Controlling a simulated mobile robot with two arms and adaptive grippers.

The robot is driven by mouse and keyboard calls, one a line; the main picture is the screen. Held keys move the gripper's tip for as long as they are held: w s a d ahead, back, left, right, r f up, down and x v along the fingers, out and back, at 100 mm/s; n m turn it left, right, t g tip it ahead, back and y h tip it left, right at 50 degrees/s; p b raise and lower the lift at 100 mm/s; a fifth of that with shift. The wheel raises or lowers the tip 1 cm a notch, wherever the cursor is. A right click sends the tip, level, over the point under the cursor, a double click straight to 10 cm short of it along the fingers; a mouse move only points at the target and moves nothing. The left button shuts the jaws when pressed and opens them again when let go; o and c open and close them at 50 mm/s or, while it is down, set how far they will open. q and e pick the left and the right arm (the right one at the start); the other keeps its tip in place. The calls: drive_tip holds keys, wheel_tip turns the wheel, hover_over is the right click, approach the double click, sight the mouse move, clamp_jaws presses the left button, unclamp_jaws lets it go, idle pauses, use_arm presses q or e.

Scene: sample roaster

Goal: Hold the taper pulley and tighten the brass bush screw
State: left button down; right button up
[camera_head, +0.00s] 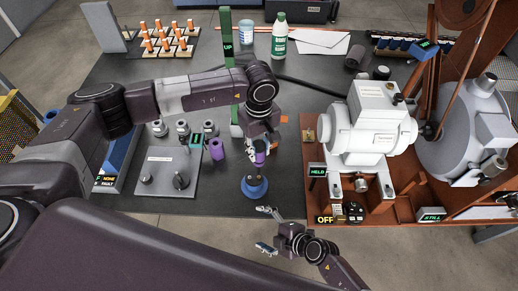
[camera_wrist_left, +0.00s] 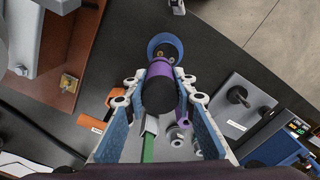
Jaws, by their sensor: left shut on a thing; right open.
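My left gripper (camera_head: 259,157) is shut on a purple-and-black cylindrical tool (camera_head: 260,158), left of the white motor. In the left wrist view the tool's dark round end (camera_wrist_left: 159,96) and purple band sit between the blue finger pads. A blue round piece (camera_head: 254,188) with a dark hub is just below; it also shows beyond the tool in the left wrist view (camera_wrist_left: 165,41). I cannot tell whether they touch. Small brass spots show at the hub. My right gripper (camera_head: 267,229) is open and empty near the table's front edge. I cannot identify the taper pulley or its screw for certain.
The white motor (camera_head: 367,125) stands on a brown bench (camera_head: 455,205) at right. A second purple piece (camera_head: 217,149) stands beside a grey plate (camera_head: 166,174) with knobs. A green post (camera_head: 227,60) rises behind. Signs read HELD, OFF and STILL.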

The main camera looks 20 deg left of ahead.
sight(260, 187)
drive_tip(key=w+r+m+t, duration=0.1)
drive_tip(key=w+r+m, duration=0.1)
drive_tip(key=m, duration=0.1)
drive_tip(key=w+r+m+t, duration=0.1)
drive_tip(key=w+r+m, duration=0.1)
drive_tip(key=w+m, duration=0.1)
drive_tip(key=w+r+m+t, duration=0.1)
drive_tip(key=w+r+m, duration=0.1)
drive_tip(key=m, duration=0.3)
drive_tip(key=shift+w+d+r+y, duration=0.2)
drive_tip(key=shift+w+d+y, duration=0.1)
drive_tip(key=shift+w+y, duration=0.15)
drive_tip(key=shift+w+d+r+m, duration=0.1)
drive_tip(key=shift+w+r+m, duration=0.25)
drive_tip(key=shift+m, duration=0.35)
drive_tip(key=shift+w+a+f, duration=0.25)
drive_tip(key=shift+w+a, duration=0.15)
drive_tip(key=shift+a, duration=0.05)
drive_tip(key=x, duration=0.7)
drive_tip(key=shift+w+a+f, duration=0.25)
drive_tip(key=shift+w+a, duration=0.1)
drive_tip(key=shift+w, duration=0.1)
drive_tip(key=shift+a+f, duration=0.15)
drive_tip(key=shift+a, duration=0.1)
